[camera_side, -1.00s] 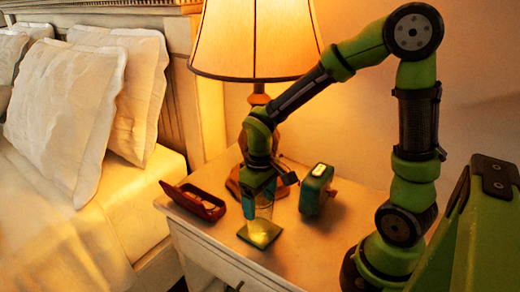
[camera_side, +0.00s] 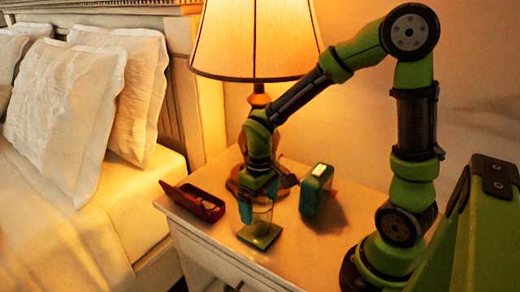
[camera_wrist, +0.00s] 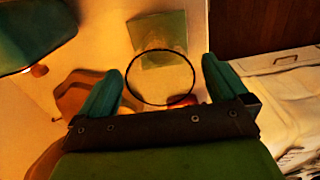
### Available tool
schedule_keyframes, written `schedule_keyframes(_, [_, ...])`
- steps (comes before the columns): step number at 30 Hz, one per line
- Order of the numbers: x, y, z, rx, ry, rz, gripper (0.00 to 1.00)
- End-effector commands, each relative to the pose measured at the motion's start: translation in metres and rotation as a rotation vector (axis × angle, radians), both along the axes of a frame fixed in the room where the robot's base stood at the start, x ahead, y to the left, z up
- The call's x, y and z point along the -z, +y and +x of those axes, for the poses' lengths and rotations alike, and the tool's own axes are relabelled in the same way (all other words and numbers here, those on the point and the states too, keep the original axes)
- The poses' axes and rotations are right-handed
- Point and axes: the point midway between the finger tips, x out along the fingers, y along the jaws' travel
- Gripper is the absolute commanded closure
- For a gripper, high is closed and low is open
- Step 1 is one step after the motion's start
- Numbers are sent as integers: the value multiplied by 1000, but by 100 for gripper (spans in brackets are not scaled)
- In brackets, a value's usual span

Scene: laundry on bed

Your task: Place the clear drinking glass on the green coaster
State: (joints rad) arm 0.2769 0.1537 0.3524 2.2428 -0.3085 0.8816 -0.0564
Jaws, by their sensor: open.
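The clear drinking glass (camera_side: 262,213) stands upright at the green coaster (camera_side: 260,238) on the nightstand. Its base overlaps the coaster in the side view, but the exact contact is hard to see. In the wrist view the glass shows as a round dark rim (camera_wrist: 160,104), with the coaster (camera_wrist: 160,25) beyond and partly seen through it. My gripper (camera_side: 259,203) is around the upper part of the glass. Its teal fingers (camera_wrist: 162,88) are spread on either side of the rim, with a gap visible on both sides.
An open red case (camera_side: 196,202) lies left of my gripper, and a teal clock-like box (camera_side: 316,190) stands to the right. The lamp (camera_side: 256,40) rises close behind my gripper. The front of the nightstand (camera_side: 285,265) is clear; the bed (camera_side: 60,230) is to the left.

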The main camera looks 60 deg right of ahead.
Motion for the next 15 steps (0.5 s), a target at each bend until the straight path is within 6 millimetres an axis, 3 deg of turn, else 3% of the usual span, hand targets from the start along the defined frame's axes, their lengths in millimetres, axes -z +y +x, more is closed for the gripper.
schedule_keyframes(15, [-100, 0, 1, -1, -5, -1, 0])
